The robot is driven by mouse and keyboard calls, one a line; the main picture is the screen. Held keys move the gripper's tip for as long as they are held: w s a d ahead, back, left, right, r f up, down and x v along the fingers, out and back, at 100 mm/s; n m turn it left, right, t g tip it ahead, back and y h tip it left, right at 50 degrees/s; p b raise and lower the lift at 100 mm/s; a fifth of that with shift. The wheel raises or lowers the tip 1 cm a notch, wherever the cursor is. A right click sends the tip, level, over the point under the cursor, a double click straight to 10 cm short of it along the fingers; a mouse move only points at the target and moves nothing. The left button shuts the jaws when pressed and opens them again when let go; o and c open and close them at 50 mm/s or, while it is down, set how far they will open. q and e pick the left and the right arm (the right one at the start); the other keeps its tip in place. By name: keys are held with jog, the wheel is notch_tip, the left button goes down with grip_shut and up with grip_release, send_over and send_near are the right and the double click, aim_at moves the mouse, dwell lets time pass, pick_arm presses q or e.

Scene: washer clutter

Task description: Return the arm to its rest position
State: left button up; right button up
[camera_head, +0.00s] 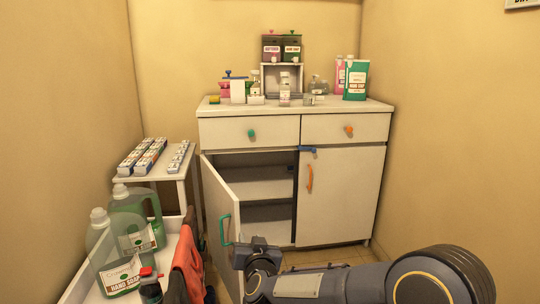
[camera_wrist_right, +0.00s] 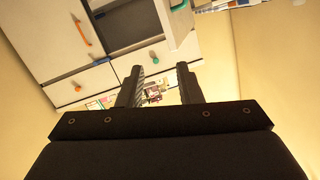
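My right arm (camera_head: 340,284) reaches in from the lower right in the head view. Its gripper (camera_head: 260,243) is in front of the cabinet, just right of the open left door (camera_head: 222,203) and its green handle (camera_head: 225,230). I cannot tell from this view whether it touches the door. In the right wrist view the two dark fingers (camera_wrist_right: 160,86) stand apart with nothing held between them. That view shows the cabinet upside down beyond the fingers. My left gripper is not in view.
The white cabinet (camera_head: 340,205) has a shut right door with an orange handle (camera_head: 309,178). Bottles and boxes crowd its top. A small side table (camera_head: 166,178) with boxes stands left. Soap jugs (camera_head: 112,252) and a red cloth (camera_head: 187,262) are at lower left.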

jog(key=s+d+r+g+y, duration=0.1)
jog(key=s+d+r+g, duration=0.1)
jog(key=s+d, duration=0.65)
jog(key=s+d+r+g+y, duration=0.1)
jog(key=s+d+r+g, duration=0.2)
jog(key=s+d, duration=0.5)
jog(key=s+d+f+m+g+h, duration=0.15)
jog(key=s+d+f, duration=0.35)
jog(key=s, duration=0.6)
jog(key=s+d+f+g, duration=0.3)
jog(key=s+d+f, duration=0.1)
jog(key=s, duration=0.7)
notch_tip(320, 180, up, 38)
jog(key=p, duration=3.8)
jog(key=shift+s+f, duration=0.2)
jog(key=shift+s, duration=0.1)
jog(key=shift+g, duration=0.25)
